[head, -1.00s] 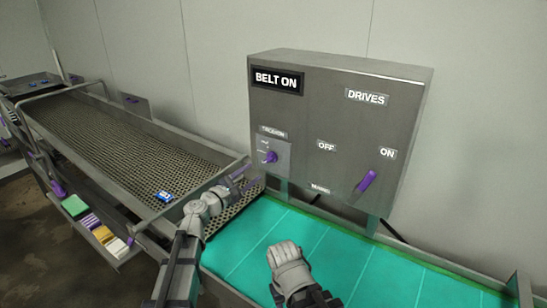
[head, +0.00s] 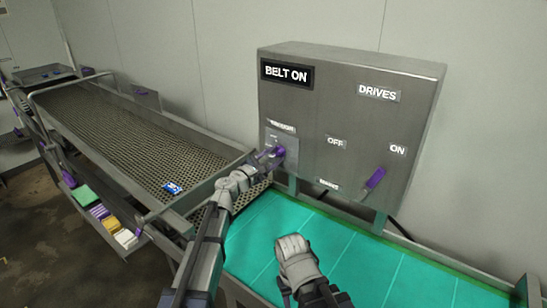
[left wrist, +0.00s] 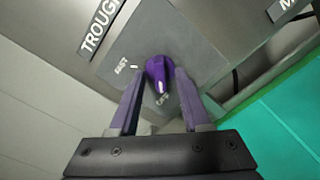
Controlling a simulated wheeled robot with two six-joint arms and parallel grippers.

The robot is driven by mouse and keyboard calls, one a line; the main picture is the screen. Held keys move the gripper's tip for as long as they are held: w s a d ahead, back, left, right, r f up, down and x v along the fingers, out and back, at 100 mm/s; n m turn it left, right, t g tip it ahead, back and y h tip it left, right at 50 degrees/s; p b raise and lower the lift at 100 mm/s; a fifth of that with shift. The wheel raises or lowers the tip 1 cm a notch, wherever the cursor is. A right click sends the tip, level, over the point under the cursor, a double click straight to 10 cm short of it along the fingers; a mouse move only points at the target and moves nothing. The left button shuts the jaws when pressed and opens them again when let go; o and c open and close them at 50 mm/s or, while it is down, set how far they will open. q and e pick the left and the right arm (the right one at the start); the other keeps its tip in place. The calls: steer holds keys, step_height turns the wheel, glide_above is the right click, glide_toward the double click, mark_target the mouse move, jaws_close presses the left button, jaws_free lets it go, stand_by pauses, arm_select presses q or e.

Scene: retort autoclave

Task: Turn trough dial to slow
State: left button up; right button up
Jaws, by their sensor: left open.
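The trough dial is a purple knob (left wrist: 160,74) on a grey plate at the lower left of the control box. In the head view the dial (head: 278,151) is partly hidden by my left gripper (head: 268,158). In the left wrist view my left gripper (left wrist: 158,92) is open, its two purple fingers on either side of the knob, apparently with gaps. A white mark on the knob points down toward a small label too unclear to read; a FAST-like label is up left. My right arm's end is over the teal belt, its jaws not clear.
The grey control box (head: 345,110) has a BELT ON display (head: 286,73) and a purple drives lever (head: 372,183) near ON. A teal belt (head: 345,250) runs below. A perforated trough (head: 120,135) with a blue packet (head: 172,187) lies left. Coloured blocks sit on a lower shelf.

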arm_select(q)
steer(key=shift+c, duration=0.2)
jaws_close()
stand_by(0.5)
